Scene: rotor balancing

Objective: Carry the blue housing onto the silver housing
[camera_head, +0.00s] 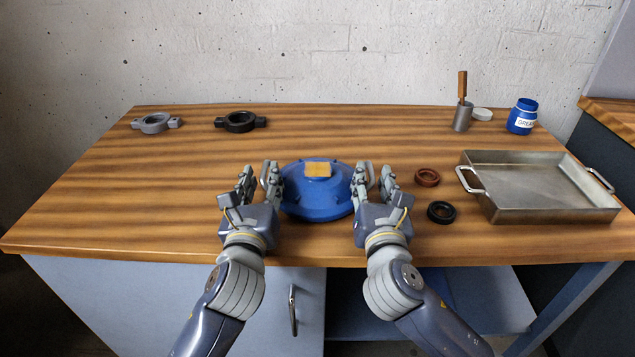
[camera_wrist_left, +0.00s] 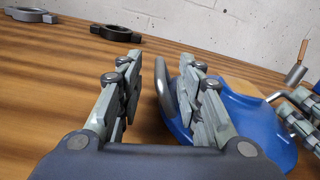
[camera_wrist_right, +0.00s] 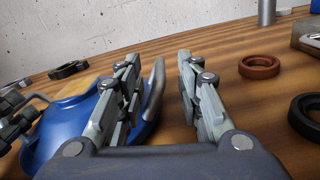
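The blue housing (camera_head: 318,205) sits on the wooden table in front of me, with a tan square patch (camera_head: 318,170) on top and a grey handle at each side. My left gripper (camera_head: 258,178) is open at its left side; in the left wrist view the left handle (camera_wrist_left: 162,88) stands between the spread fingers, nearer the right one. My right gripper (camera_head: 376,176) is open at the right side; the right handle (camera_wrist_right: 154,88) stands between its fingers, nearer the left one. I cannot clearly identify a silver housing; a grey ring with two lugs (camera_head: 155,123) lies at the back left.
A black lugged ring (camera_head: 240,122) lies at the back. A brown ring (camera_head: 427,177) and black ring (camera_head: 441,212) lie right of the housing, beside a metal tray (camera_head: 540,216). A metal cup (camera_head: 462,117) and grease jar (camera_head: 522,116) stand behind.

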